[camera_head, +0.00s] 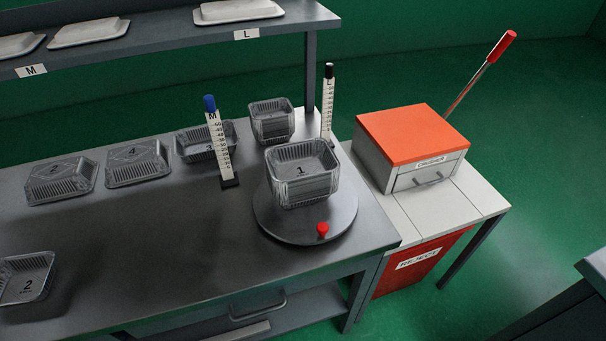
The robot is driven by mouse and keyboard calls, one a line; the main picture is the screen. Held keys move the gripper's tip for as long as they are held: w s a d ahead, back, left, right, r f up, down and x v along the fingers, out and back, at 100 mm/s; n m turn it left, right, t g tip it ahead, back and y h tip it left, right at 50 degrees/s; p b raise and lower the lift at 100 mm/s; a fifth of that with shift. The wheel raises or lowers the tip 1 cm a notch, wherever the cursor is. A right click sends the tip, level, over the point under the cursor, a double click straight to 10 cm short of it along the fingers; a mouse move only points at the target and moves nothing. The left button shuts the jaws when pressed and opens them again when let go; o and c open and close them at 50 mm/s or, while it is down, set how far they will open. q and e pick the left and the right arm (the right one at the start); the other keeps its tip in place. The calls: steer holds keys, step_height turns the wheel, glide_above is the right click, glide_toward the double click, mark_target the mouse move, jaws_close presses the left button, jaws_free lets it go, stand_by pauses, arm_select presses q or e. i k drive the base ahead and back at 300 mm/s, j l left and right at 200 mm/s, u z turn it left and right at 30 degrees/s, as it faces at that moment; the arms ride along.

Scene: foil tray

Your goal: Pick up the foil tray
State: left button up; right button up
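Several foil trays stand on the grey bench. A deep stacked-looking foil tray marked 1 (307,192) stands upright on a round grey turntable (275,229) at the right end of the bench. Another deep tray (274,128) stands behind it. A shallower tray (192,154) is partly hidden by a ruler post. Two trays marked 4 (138,175) and 2 (62,190) look upside down at the back left. An open tray marked 2 (38,264) is cut off at the left edge. Neither of my grippers is in view.
A blue-topped ruler M (216,145) and a black-topped ruler L (327,110) stand upright by the trays. A shelf (170,38) with white lids overhangs the back. An orange-topped box (413,135) with a lever is at right. The bench's front middle is clear.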

mark_target(27, 278)
steer(key=u, duration=1.85)
